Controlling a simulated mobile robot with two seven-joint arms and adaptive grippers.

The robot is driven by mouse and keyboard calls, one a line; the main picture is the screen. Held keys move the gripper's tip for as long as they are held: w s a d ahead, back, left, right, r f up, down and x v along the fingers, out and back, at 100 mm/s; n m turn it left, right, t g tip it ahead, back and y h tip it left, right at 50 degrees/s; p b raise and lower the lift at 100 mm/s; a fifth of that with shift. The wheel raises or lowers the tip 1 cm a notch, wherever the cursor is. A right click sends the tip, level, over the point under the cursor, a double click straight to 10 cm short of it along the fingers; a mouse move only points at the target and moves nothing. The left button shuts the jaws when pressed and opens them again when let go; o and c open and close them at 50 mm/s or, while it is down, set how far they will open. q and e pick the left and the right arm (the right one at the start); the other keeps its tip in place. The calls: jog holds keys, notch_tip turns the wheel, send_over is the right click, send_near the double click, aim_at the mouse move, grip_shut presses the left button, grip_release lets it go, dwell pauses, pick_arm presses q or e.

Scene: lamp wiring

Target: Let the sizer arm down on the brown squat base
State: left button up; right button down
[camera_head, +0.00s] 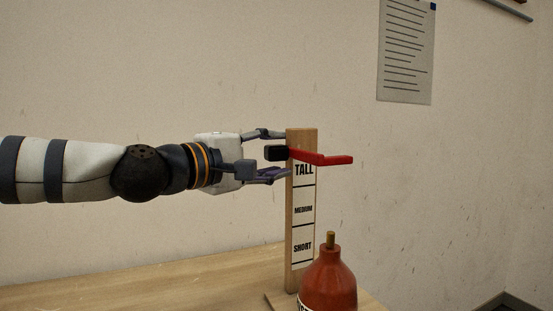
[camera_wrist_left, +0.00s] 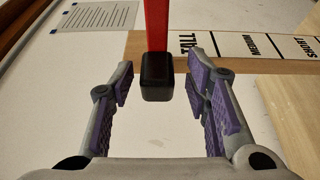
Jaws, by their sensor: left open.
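The sizer is an upright wooden post (camera_head: 301,136) marked TALL, MEDIUM and SHORT. Its red arm (camera_head: 325,158) sits high, at the TALL mark, and sticks out to the right. A black knob (camera_head: 274,153) is on the arm's left end; it also shows in the left wrist view (camera_wrist_left: 157,78). My left gripper (camera_head: 280,157) is open, with its fingers on either side of the knob and gaps between. The brown squat base (camera_head: 328,283) stands at the post's foot, below the red arm, with a brass stub on top; its lower part is cut off.
The wooden table (camera_head: 150,285) is clear on the left. A plain wall stands behind, with a printed sheet (camera_head: 406,50) at the upper right. The post's wooden foot (camera_head: 281,301) is partly hidden by the base.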

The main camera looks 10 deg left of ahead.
pick_arm(q)
jog(key=shift+w+d+r, duration=0.1)
jog(key=shift+w+d, duration=0.1)
jog(key=shift+w, duration=0.15)
grip_shut()
